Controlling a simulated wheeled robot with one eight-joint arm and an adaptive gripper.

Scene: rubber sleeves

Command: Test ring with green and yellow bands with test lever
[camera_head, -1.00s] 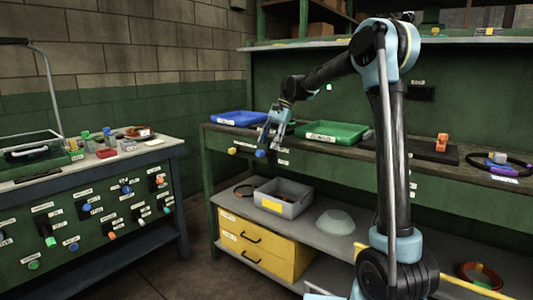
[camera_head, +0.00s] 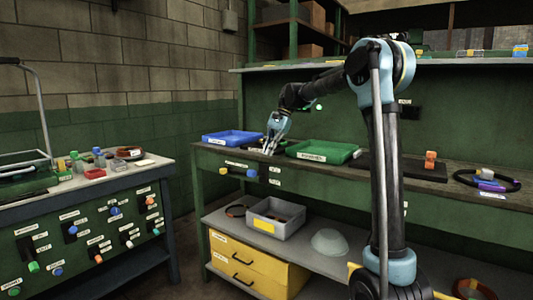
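My gripper (camera_head: 270,149) points down over the workbench top, between the blue tray and the green tray. It is small and partly lost against the dark clutter there, so I cannot tell if it is open or holds anything. No ring shows clear green and yellow bands. Small knobs or levers, one yellow (camera_head: 223,171) and one blue (camera_head: 252,173), stick out of the bench front; which is the test lever is unclear.
The blue tray (camera_head: 208,141) and green tray (camera_head: 345,155) stand on the workbench. A grey bin (camera_head: 277,227) and a pale dome (camera_head: 330,242) are on the shelf below. A table (camera_head: 25,205) with labelled coloured knobs and small items stands at left.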

